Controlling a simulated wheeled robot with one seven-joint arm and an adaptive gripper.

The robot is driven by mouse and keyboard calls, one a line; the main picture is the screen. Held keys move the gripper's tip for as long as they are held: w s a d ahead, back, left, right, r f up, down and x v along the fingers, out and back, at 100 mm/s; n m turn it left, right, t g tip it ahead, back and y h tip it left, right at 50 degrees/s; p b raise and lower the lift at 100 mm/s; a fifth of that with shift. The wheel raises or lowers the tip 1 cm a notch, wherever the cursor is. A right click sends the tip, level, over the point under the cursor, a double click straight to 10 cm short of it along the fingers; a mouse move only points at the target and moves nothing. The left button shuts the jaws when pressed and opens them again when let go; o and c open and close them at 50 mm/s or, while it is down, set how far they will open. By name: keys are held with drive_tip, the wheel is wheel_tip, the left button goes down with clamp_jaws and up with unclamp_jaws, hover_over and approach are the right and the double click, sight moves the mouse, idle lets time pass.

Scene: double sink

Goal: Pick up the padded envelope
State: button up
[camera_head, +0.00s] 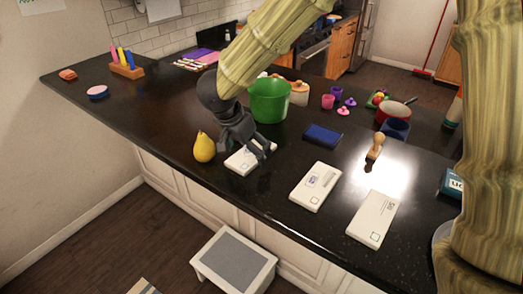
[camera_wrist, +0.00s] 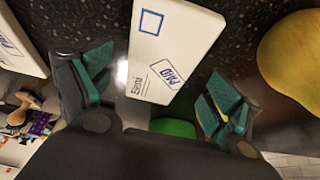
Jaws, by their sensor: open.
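I cannot tell for sure which is the padded envelope. My gripper (camera_head: 257,150) is open, pointing down over the nearest piece and hiding part of it. In the wrist view, that white piece (camera_wrist: 175,42), with a blue square and a "PAID" stamp, lies between the open, green-padded fingers (camera_wrist: 157,88). Contact is not visible.
A yellow pear (camera_head: 204,147) stands close left of my gripper. A green bucket (camera_head: 268,100) stands just behind it. A dark blue item (camera_head: 323,135) and a wooden-handled stamp (camera_head: 375,149) lie to the right. The counter's front edge is near.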

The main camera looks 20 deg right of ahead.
drive_tip(key=shift+w+d+f, duration=0.1)
drive_tip(key=shift+d+f, duration=0.2)
drive_tip(key=shift+f, duration=0.3)
drive_tip(key=shift+a, duration=0.1)
drive_tip(key=shift+c, duration=0.5)
drive_tip(key=c, duration=1)
drive_tip(key=shift+o, duration=0.2)
drive_tip(key=shift+r, duration=0.1)
drive_tip(key=shift+r, duration=0.4)
wheel_tip(320, 180, up, 3)
drive_tip(key=shift+f+b, duration=0.2)
drive_tip(key=shift+b, duration=0.35)
drive_tip(key=s+a+b, duration=0.1)
drive_tip(key=s, duration=0.4)
drive_tip(key=s+a+r+b, duration=0.1)
drive_tip(key=s, duration=0.4)
drive_tip(key=s+a+b, duration=0.1)
drive_tip(key=s, duration=0.4)
drive_tip(key=shift+s+a+r, duration=0.1)
drive_tip(key=shift+s+r, duration=0.15)
drive_tip(key=shift+s, duration=0.1)
